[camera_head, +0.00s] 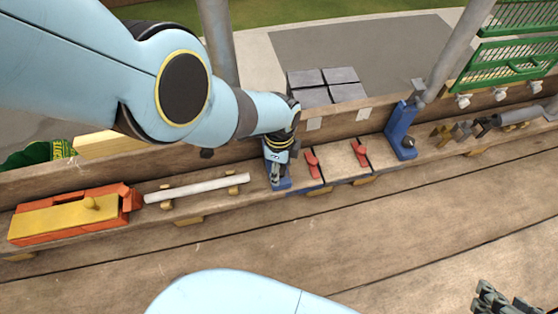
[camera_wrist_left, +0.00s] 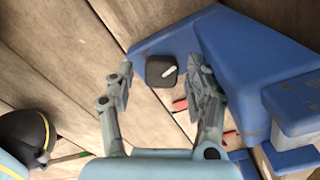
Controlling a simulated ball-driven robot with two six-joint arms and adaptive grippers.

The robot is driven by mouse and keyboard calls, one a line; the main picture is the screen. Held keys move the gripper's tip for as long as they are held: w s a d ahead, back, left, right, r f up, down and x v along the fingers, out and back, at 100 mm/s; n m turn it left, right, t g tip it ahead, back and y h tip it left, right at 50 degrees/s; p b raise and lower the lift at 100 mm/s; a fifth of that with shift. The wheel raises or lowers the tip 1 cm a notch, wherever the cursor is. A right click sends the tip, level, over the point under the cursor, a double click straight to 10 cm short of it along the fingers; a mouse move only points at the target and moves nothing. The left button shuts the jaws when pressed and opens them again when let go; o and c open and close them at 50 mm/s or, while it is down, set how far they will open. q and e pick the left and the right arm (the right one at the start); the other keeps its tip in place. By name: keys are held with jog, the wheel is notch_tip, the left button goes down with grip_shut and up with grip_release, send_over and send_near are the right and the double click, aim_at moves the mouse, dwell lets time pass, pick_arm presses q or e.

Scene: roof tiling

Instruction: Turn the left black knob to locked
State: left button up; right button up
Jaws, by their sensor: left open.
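The left black knob (camera_wrist_left: 158,72) sits on the left blue bracket (camera_wrist_left: 185,32) in the left wrist view. It is a rounded square with a white pointer mark lying aslant. My left gripper (camera_wrist_left: 160,78) is open, one finger on each side of the knob in the picture, with gaps visible; its exact height above the knob is unclear. In the head view my left gripper (camera_head: 276,172) reaches down over the left blue bracket (camera_head: 283,187) and hides the knob. My right gripper (camera_head: 503,300) is partly in view at the lower right corner, away from the knob.
A second blue bracket (camera_head: 400,138) with a dark knob (camera_head: 408,143) stands to the right. Red clips (camera_head: 360,153) lie between the brackets. A white rod (camera_head: 197,188) and an orange-and-yellow tool (camera_head: 75,215) lie to the left. The front boards are clear.

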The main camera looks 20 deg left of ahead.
pick_arm(q)
jog(key=shift+w+r, duration=0.3)
jog(key=shift+r, duration=0.65)
jog(key=shift+s+a+r, duration=0.1)
jog(key=shift+s+r, duration=0.05)
jog(key=shift+r, duration=1.35)
jog(key=shift+s+r, duration=0.1)
jog(key=shift+r, duration=1.4)
